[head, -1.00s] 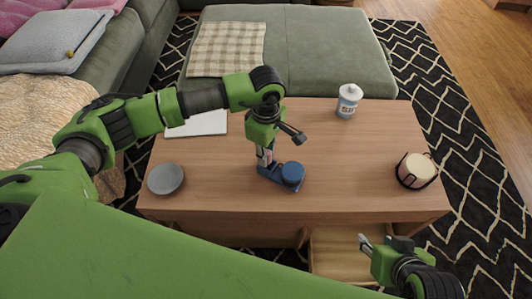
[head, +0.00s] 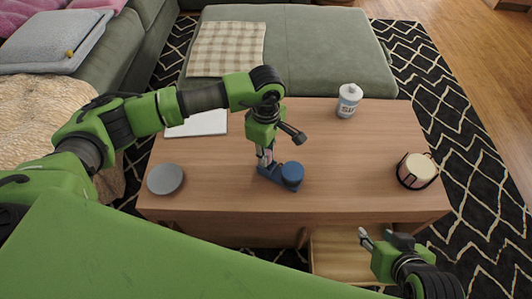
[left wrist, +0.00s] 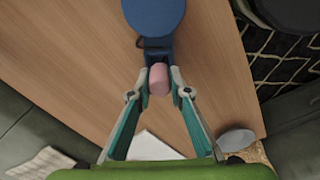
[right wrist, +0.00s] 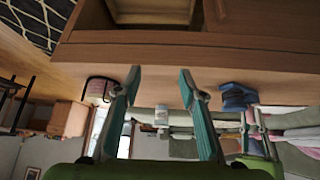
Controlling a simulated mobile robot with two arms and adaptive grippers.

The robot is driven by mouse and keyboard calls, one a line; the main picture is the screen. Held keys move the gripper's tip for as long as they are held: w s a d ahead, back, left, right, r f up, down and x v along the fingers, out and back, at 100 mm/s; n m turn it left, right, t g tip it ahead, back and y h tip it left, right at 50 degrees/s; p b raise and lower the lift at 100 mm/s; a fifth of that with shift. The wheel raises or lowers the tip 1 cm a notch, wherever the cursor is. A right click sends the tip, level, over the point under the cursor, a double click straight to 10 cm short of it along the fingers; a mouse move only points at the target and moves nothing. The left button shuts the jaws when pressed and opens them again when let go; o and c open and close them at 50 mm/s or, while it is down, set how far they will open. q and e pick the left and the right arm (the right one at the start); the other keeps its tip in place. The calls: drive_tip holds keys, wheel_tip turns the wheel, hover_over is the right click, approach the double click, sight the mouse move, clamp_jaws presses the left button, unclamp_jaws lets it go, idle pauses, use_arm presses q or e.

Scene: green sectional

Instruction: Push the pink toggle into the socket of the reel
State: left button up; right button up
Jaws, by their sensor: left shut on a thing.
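The blue reel (head: 292,174) stands on the wooden table, with its round drum at the right end of a flat base. It also shows at the top of the left wrist view (left wrist: 153,16). My left gripper (head: 266,162) points down at the reel's left end. In the left wrist view it is shut on the pink toggle (left wrist: 158,79), whose far end meets the reel's dark socket part (left wrist: 155,48). How deep the toggle sits there is hidden. My right gripper (head: 375,241) is open and empty by the table's front edge, and its fingers (right wrist: 160,82) stand apart.
A grey plate (head: 165,179) lies at the table's left, and a white pad (head: 200,124) behind it. A white bottle (head: 349,101) and a cream candle in a dark holder (head: 417,171) stand at the right. An open drawer (head: 340,255) juts out below the front edge.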

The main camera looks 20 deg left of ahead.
use_arm(q)
drive_tip(key=shift+f, duration=0.1)
use_arm(e)
drive_tip(key=shift+w+a+r, duration=0.1)
drive_tip(key=shift+w, duration=0.15)
use_arm(q)
drive_tip(key=shift+f, duration=0.15)
drive_tip(key=shift+f+b, duration=0.25)
drive_tip(key=shift+b, duration=0.2)
use_arm(e)
drive_tip(key=shift+w+a+r+t, duration=0.3)
drive_tip(key=shift+w+r+t, duration=0.25)
drive_tip(key=shift+w, duration=0.35)
drive_tip(key=shift+w+a+r+t, duration=0.25)
drive_tip(key=shift+w+r+t, duration=0.3)
drive_tip(key=shift+w, duration=0.3)
drive_tip(key=shift+w+a+r+y, duration=0.1)
drive_tip(key=shift+w+r+y, duration=0.15)
drive_tip(key=shift+y, duration=0.05)
use_arm(q)
drive_tip(key=shift+f, duration=0.15)
use_arm(e)
drive_tip(key=shift+w+r, duration=0.15)
drive_tip(key=shift+w, duration=0.05)
drive_tip(key=shift+w+a+r+t, duration=0.1)
drive_tip(key=shift+t, duration=0.2)
